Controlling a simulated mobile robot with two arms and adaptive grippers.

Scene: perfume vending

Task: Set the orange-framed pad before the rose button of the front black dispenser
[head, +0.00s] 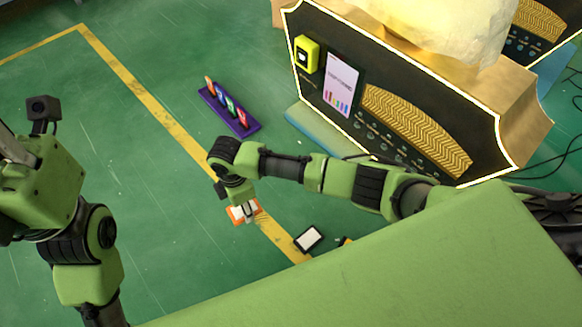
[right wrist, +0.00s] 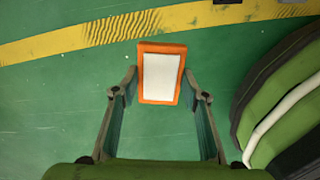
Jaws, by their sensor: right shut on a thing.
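The orange-framed pad (right wrist: 161,78) has a white face and sits between the fingertips of my right gripper (right wrist: 160,73), which is shut on its sides. In the head view the pad (head: 236,213) shows under my right gripper (head: 247,211), by the yellow floor line.
A purple holder (head: 243,129) with several colored items stands on the floor left of the dispenser. A black-framed white pad (head: 308,238) lies right of the orange one. My right arm crosses in front of the dispenser's lower part. Cables lie at the right. Green floor at left is clear.

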